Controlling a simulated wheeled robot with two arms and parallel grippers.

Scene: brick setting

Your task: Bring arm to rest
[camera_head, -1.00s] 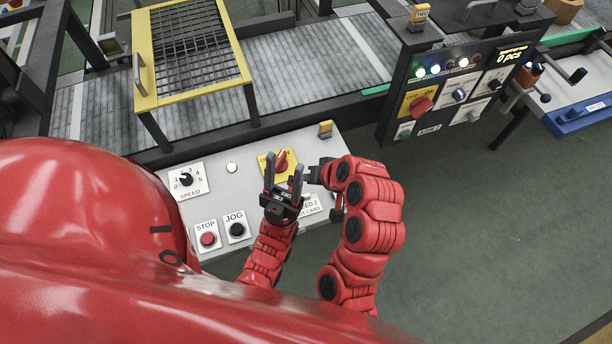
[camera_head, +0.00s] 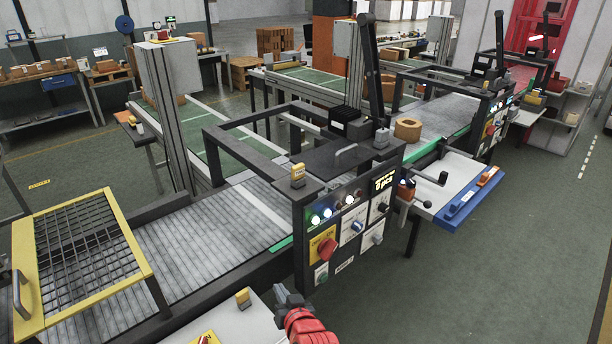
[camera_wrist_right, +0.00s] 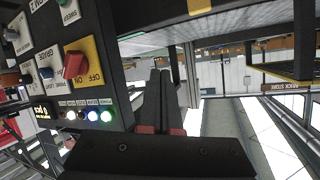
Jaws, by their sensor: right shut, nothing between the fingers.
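My right gripper (camera_head: 283,292) shows at the bottom edge of the head view, with part of my red right arm below it. It is shut and empty, above the right end of the pale control desk (camera_head: 243,325). In the right wrist view the dark fingers of my right gripper (camera_wrist_right: 165,85) are together with nothing between them, beside the dark control panel (camera_wrist_right: 105,65). That panel also stands upright in the head view (camera_head: 343,265), beyond the gripper. My left gripper is out of view.
A conveyor (camera_head: 190,245) runs behind the desk, with a yellow-framed mesh guard (camera_head: 75,315) at left. A side table (camera_head: 455,175) with a blue tray (camera_head: 465,205) stands at right. The green floor (camera_head: 480,290) at lower right is clear.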

